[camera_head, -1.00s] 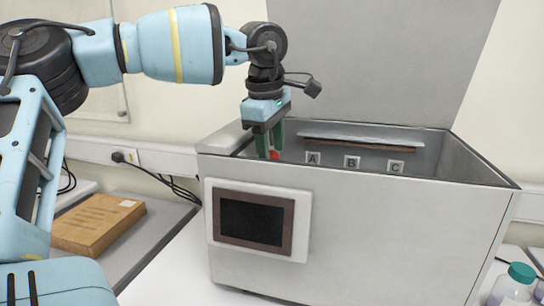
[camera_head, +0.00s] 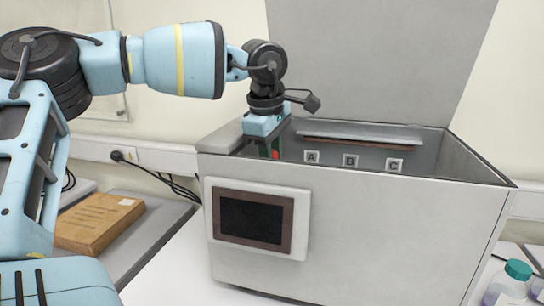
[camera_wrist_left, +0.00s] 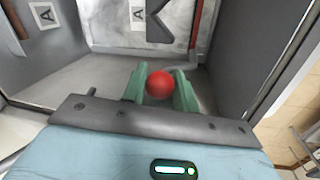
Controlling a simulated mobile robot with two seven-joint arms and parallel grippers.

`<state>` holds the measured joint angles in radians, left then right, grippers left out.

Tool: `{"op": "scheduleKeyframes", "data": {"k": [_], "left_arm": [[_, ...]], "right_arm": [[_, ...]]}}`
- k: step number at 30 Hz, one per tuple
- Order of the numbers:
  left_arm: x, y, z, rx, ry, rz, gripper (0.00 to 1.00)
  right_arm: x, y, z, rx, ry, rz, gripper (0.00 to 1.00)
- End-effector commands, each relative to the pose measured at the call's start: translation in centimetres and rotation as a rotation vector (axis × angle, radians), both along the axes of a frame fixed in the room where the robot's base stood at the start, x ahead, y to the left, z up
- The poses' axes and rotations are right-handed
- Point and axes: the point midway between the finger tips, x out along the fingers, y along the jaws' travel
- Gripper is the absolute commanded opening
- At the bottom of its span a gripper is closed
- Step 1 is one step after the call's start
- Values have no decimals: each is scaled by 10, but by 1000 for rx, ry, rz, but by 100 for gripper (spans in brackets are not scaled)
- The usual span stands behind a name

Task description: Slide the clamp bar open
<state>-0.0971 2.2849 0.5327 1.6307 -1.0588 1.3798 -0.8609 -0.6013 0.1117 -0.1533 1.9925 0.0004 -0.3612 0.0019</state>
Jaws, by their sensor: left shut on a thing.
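My left gripper (camera_head: 270,150) reaches down into the left end of the open grey machine (camera_head: 400,220). In the left wrist view its green fingers (camera_wrist_left: 160,90) are shut on a red ball-shaped knob (camera_wrist_left: 160,84). A bit of the red knob (camera_head: 276,155) also shows at the fingers in the head view. A bar with a brown-red lower edge (camera_head: 355,143) runs along the back inside the machine, above labels A (camera_head: 312,157), B (camera_head: 350,161) and C (camera_head: 394,165). The link between knob and bar is hidden. My right gripper is not in view.
The machine's raised lid (camera_head: 380,60) stands behind it. Its front wall carries a dark screen (camera_head: 252,222). A brown box (camera_head: 98,224) lies at the left. A bottle with a teal cap (camera_head: 518,271) stands at the lower right. The machine's interior right of my gripper looks clear.

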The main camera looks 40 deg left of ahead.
Motion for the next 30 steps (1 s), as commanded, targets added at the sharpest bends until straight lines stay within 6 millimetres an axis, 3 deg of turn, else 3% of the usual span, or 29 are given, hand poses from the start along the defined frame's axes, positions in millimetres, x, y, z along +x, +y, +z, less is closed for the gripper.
{"op": "scheduleKeyframes", "data": {"k": [5,12,22,23,27,30], "left_arm": [[-2,-2,1,1,-2,-1,0],[-21,-12,1,-1,0,-2,0],[-24,-14,-1,-2,6,-2,0],[-24,-14,-1,-2,6,-2,32],[-24,-14,0,-2,5,-2,48],[-23,-13,0,-2,3,-1,48]], "right_arm": [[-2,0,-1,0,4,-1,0],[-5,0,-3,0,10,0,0],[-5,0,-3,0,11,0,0],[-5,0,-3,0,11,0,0],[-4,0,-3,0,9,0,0],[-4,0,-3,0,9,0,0]]}}
